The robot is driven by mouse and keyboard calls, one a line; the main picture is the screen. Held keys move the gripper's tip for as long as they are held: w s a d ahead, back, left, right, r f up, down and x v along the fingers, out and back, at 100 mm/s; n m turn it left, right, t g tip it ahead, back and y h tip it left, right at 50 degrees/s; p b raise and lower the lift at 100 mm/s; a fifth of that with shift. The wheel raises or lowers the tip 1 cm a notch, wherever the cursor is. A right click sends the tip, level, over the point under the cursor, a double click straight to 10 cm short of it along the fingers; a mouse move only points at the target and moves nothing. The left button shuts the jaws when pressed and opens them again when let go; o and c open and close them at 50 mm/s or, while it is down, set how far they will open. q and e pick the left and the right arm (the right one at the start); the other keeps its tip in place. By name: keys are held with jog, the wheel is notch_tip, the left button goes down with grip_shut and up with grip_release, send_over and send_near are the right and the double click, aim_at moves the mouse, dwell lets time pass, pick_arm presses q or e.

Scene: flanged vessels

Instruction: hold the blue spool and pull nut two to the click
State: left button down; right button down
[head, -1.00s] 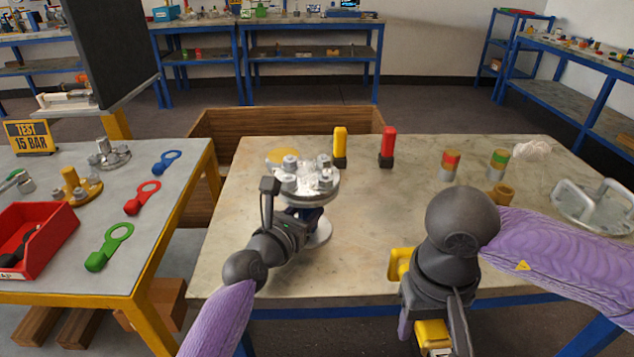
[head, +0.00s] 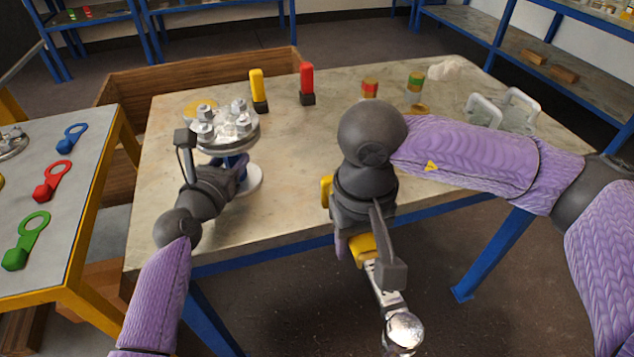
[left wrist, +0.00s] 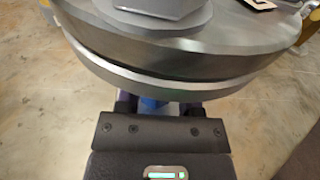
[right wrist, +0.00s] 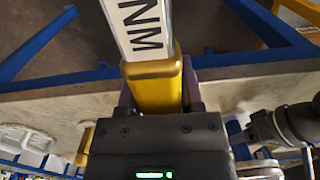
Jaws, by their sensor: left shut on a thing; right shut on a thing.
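The flanged vessel (head: 228,131) stands upright on the stone-topped table, with several silvery nuts on its top flange. Its blue spool (left wrist: 152,104) is mostly hidden under the flange and behind my fingers. My left gripper (head: 238,168) is shut on the spool below the flange rim. My right gripper (head: 345,218) is shut on the yellow handle of a torque wrench (head: 362,250), in front of the table's front edge. The wrench's metal head (head: 403,330) points down towards the floor, apart from the vessel. Its NM label shows in the right wrist view (right wrist: 145,28). I cannot tell which nut is number two.
A yellow-topped post (head: 258,88) and a red-topped post (head: 307,82) stand behind the vessel. Striped cylinders (head: 415,82) and a handled metal lid (head: 490,112) are at right. A side table (head: 85,225) holds coloured ring tools.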

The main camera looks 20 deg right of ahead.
jog(key=w+r+m, duration=0.2)
jog(key=m, duration=0.2)
jog(key=w+r+m, duration=0.2)
jog(key=w+m, duration=0.1)
jog(key=m, duration=0.1)
jog(key=w+r+m, duration=0.2)
jog(key=m, duration=0.1)
jog(key=shift+w+a+r+m, duration=0.2)
jog(key=shift+a+m, duration=0.05)
jog(key=shift+m, duration=0.15)
jog(key=w+a+r+m, duration=0.1)
jog(key=w+r+m, duration=0.3)
jog(key=r+m, duration=0.85)
notch_tip(320, 180, down, 7)
jog(key=m, duration=0.2)
jog(key=shift+a, duration=0.15)
jog(key=shift+f, duration=0.15)
notch_tip(320, 180, down, 2)
jog(key=shift+w+f, duration=0.1)
jog(key=shift+f, duration=0.05)
jog(key=shift+m, duration=0.25)
